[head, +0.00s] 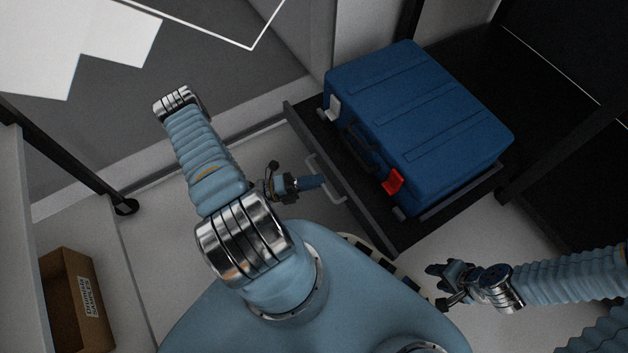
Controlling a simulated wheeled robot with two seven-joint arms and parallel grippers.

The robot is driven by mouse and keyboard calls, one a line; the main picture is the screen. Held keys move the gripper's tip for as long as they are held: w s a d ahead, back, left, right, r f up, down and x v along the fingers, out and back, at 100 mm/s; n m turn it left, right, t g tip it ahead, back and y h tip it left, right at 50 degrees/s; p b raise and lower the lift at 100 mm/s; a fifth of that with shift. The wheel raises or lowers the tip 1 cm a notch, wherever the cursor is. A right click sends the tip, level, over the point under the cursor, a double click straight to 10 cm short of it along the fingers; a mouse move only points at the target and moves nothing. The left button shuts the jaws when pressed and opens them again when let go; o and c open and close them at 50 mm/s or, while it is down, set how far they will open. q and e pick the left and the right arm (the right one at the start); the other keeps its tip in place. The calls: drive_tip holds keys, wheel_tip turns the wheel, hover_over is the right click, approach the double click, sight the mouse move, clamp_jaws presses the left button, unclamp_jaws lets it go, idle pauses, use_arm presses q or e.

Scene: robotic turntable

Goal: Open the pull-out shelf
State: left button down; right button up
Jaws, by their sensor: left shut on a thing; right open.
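The pull-out shelf (374,228) is a dark tray with a grey front panel, right of the middle. It juts out from the dark rack, with a blue case lying on it. Its pale bar handle (332,190) is on the front panel. My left gripper (316,181) is at the handle and shut on it; the fingertips are small, so the exact grip is hard to see. My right gripper (436,284) is open and empty, low over the floor, in front of and apart from the shelf's near corner.
The blue case (425,125) has a white latch and a red latch (393,182). A dark rack post (560,150) stands to the right. An open cardboard box (75,300) sits at the lower left. A black table leg (70,165) is at the left. Pale floor lies before the shelf.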

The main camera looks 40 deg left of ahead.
use_arm(q)
drive_tip(key=c, duration=1.2)
unclamp_jaws()
drive_tip(key=shift+o, duration=0.2)
drive_tip(key=v, duration=1.4)
drive_tip(key=shift+w+d+f, duration=0.1)
